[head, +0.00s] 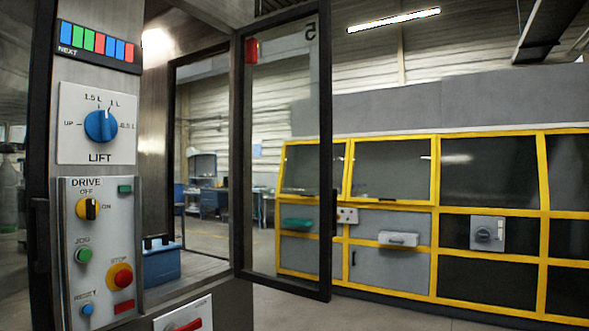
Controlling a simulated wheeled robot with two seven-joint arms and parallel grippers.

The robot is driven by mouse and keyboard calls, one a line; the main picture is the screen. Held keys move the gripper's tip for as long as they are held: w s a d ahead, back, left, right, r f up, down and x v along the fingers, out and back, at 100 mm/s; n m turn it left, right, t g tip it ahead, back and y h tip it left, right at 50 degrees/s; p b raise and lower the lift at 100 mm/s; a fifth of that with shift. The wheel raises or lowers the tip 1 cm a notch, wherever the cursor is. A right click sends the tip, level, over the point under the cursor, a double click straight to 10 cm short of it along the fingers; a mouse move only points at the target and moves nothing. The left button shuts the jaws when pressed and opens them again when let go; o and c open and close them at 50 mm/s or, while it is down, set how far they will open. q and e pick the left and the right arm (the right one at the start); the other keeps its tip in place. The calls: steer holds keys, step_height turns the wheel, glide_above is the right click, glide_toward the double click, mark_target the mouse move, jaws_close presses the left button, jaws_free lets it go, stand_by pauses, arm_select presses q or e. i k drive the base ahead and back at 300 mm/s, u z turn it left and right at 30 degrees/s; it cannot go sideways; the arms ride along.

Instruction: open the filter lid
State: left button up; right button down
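Nothing in the head view can be surely told as the filter lid. A pale grey box-like cover (398,239) is fixed to the front of a yellow-framed machine at the right and looks closed. A blue box (161,264) shows low behind the control column, with small dark parts at its top; whether it has a lid I cannot tell. Neither of my grippers is in view.
A control column (97,190) with a blue LIFT knob (101,126) and a DRIVE panel (125,210) stands close at the left. A dark-framed glass door (285,180) stands swung out beside it. The yellow-framed machine (440,180) is beyond, across open floor (375,318).

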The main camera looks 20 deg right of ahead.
mark_target(149, 241)
steer(key=z, duration=1.6)
steer(key=i, duration=3.35)
steer(key=u, duration=5.2)
